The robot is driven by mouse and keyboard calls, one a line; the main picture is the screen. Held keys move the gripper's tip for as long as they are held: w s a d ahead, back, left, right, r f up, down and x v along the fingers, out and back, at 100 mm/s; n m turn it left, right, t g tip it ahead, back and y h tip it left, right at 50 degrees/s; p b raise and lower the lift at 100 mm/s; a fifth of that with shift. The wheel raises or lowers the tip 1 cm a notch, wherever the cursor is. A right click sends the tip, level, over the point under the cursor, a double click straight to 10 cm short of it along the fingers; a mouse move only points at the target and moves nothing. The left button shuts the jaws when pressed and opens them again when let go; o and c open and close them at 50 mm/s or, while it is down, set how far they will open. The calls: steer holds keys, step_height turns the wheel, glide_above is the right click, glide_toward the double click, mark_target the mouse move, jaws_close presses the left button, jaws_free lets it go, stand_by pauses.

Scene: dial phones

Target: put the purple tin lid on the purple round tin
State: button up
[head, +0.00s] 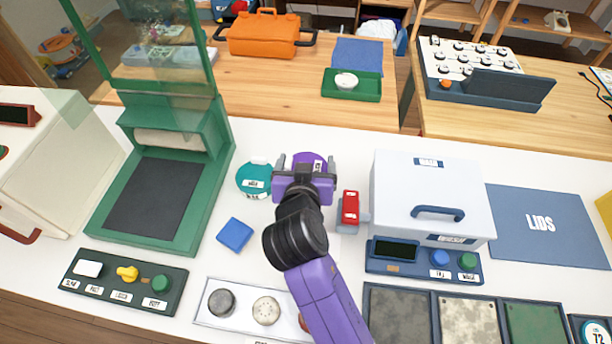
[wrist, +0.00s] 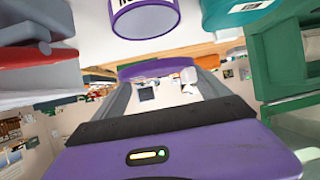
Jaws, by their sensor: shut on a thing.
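My gripper (head: 307,163) is at the middle of the white counter, reaching away from me, with its fingers apart around a purple round shape. In the wrist view the purple tin lid (wrist: 156,68) is held edge-on between the two fingertips. The purple round tin (wrist: 145,20) stands on the counter past the lid in that view, with its label partly cut off by the frame edge. A gap shows between lid and tin there. In the head view my gripper hides much of the purple shape, and I cannot tell lid from tin.
A teal round tin (head: 253,180) stands just left of my gripper. A red object (head: 349,208) and a white box with a blue handle (head: 425,185) are close on the right. A blue block (head: 235,235) lies front left. A green press (head: 165,195) stands further left.

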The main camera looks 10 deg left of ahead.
steer(key=shift+f, duration=2.7)
steer(key=shift+f, duration=0.1)
steer(key=o, duration=1.2)
steer(key=v, duration=1.2)
steer(key=shift+b, duration=0.4)
